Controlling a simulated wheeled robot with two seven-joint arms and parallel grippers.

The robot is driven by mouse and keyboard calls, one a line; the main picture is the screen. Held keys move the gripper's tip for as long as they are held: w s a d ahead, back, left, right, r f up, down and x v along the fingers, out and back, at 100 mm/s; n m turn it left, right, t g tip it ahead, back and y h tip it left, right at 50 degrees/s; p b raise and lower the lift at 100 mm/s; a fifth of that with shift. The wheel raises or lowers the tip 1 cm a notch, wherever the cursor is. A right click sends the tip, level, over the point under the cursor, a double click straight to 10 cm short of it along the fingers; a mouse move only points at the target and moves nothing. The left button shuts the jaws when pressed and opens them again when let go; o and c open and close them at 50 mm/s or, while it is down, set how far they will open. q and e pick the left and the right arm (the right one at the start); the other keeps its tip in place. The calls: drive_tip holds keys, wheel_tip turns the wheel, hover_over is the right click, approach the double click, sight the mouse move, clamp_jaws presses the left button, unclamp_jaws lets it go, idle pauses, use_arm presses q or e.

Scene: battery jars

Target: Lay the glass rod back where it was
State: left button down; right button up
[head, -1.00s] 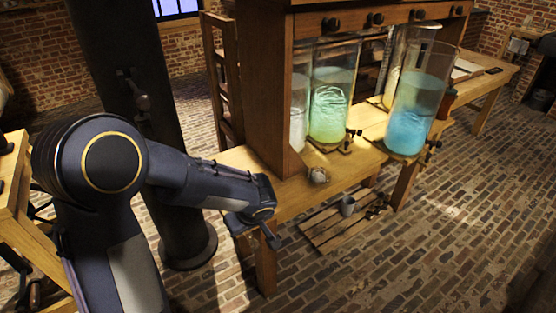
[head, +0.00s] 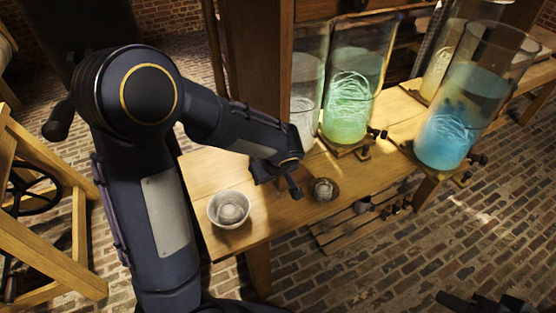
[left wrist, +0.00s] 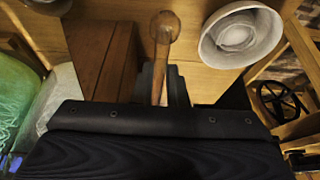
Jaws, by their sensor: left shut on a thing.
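My left gripper (head: 288,182) is low over the wooden table near its front edge, right of a white bowl. In the left wrist view my left gripper (left wrist: 163,88) is shut on a slim amber-brown rod (left wrist: 162,58) with a rounded end, seemingly the glass rod. The rod points away from the jaws, beside the white bowl (left wrist: 207,50). I cannot tell whether it touches the table. The rod is not clear in the head view. A dark part at the bottom right edge, seemingly my right gripper (head: 485,302), is cut off, its jaws unclear.
The white bowl (head: 214,216) stands at the table's (head: 205,172) left end. A small round object (head: 324,189) sits near the front edge. Tall glass jars with green (head: 350,105), blue (head: 450,130), whitish (head: 304,115) and yellowish (head: 440,68) contents stand behind and right.

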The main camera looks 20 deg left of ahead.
use_arm(q)
wheel_tip(320, 180, down, 7)
drive_tip(key=b, duration=0.3)
drive_tip(key=shift+f, duration=0.15)
wheel_tip(320, 180, down, 2)
drive_tip(key=b, duration=0.4)
drive_tip(key=shift+f, duration=0.2)
drive_tip(key=shift+f+b, duration=0.45)
drive_tip(key=shift+b, duration=0.3)
drive_tip(key=c, duration=1.4)
unclamp_jaws()
drive_tip(key=shift+o, duration=0.2)
